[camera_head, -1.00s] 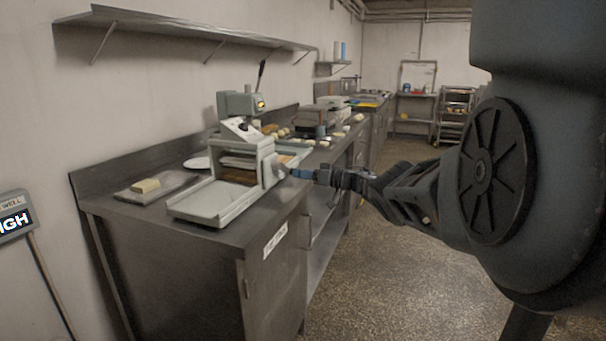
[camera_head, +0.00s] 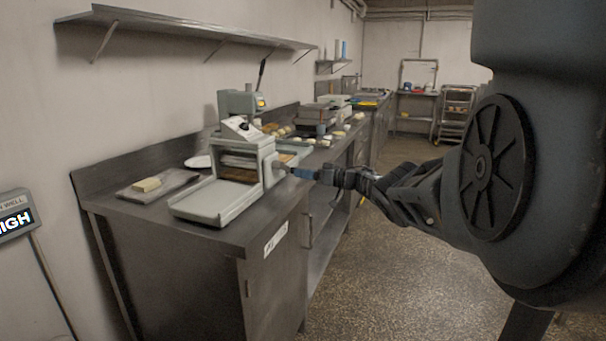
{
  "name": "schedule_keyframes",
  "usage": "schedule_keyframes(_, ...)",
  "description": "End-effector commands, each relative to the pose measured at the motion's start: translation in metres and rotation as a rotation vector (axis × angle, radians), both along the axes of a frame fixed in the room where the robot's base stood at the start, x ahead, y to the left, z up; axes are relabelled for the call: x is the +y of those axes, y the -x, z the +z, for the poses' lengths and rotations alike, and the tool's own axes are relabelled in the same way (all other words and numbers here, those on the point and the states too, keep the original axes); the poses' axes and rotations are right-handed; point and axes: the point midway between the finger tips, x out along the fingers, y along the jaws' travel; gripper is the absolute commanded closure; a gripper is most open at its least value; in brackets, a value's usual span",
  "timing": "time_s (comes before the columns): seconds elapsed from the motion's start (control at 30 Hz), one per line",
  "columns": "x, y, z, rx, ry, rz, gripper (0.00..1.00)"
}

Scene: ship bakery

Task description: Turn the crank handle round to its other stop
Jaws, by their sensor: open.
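A grey-green bench machine (camera_head: 242,158) with a pale tray at its front stands on the steel counter. The crank handle (camera_head: 278,170) appears to be at the machine's right side, small and partly hidden by my gripper. Its angle cannot be made out. My gripper (camera_head: 287,171), with a blue part behind its fingers, reaches in from the right, close against that side. It is open. Whether its fingers stand around the handle or touch it cannot be told at this size.
A wall shelf (camera_head: 190,30) runs above. The floor (camera_head: 395,275) right of the counter is clear.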

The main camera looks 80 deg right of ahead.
Motion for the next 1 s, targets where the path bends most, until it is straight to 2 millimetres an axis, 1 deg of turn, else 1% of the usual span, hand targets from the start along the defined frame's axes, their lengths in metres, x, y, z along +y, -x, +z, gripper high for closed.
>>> schedule_keyframes(0.03, 0.001, 0.009, 0.004, 0.000, 0.000, -0.003, 0.49)
schedule_keyframes(0.2, 0.008, 0.037, 0.003, -0.001, -0.001, -0.003, 0.49)
schedule_keyframes(0.3, 0.012, 0.051, 0.002, -0.001, -0.001, -0.002, 0.49)
schedule_keyframes(0.4, 0.015, 0.061, 0.001, 0.000, -0.001, -0.002, 0.49)
schedule_keyframes(0.6, 0.017, 0.067, 0.000, 0.000, -0.001, 0.001, 0.49)
schedule_keyframes(1.0, 0.017, 0.067, 0.000, 0.001, -0.001, 0.000, 0.49)
